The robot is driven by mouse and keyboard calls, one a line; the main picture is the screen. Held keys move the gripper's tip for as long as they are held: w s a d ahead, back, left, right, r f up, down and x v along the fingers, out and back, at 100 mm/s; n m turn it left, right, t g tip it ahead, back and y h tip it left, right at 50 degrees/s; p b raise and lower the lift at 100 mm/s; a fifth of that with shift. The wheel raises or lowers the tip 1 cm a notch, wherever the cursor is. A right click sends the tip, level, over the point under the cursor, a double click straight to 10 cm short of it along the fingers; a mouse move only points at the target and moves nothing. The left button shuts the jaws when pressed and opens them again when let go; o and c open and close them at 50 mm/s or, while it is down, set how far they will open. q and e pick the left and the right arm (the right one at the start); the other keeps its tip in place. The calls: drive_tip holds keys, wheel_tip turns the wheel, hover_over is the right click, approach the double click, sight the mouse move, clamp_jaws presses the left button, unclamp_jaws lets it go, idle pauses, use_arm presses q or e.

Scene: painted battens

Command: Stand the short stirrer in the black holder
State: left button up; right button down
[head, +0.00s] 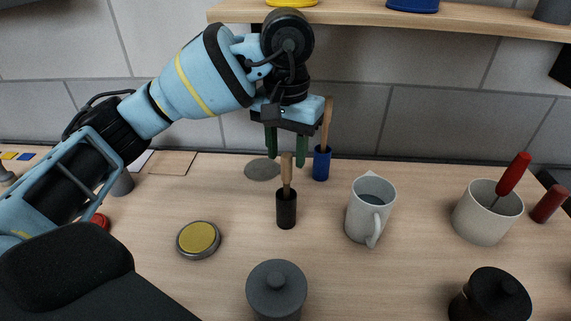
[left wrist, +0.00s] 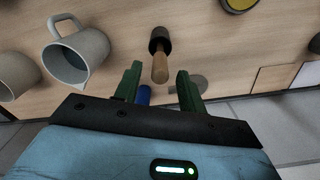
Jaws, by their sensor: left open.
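A black holder (head: 287,211) stands upright on the table, with a wooden stirrer (head: 287,176) standing in it. Both also show in the left wrist view, the black holder (left wrist: 159,37) and the stirrer (left wrist: 161,66). A second wooden stirrer (head: 327,122), which looks longer, stands in a blue holder (head: 321,164) just behind to the right. My left gripper (head: 286,150) is open, pointing down, its green fingers apart on either side of the top of the stirrer in the black holder; I cannot tell any contact. My right gripper is out of view.
A grey jug (head: 368,213) stands right of the black holder, and a cream pot (head: 481,218) with a red-handled tool farther right. A yellow-topped tin (head: 199,239) and a dark lidded jar (head: 277,289) are in front. A wooden shelf (head: 450,19) runs above.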

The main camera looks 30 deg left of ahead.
use_arm(q)
wheel_tip(320, 180, up, 7)
drive_tip(key=shift+p, duration=0.45)
drive_tip(key=shift+s+f, duration=0.1)
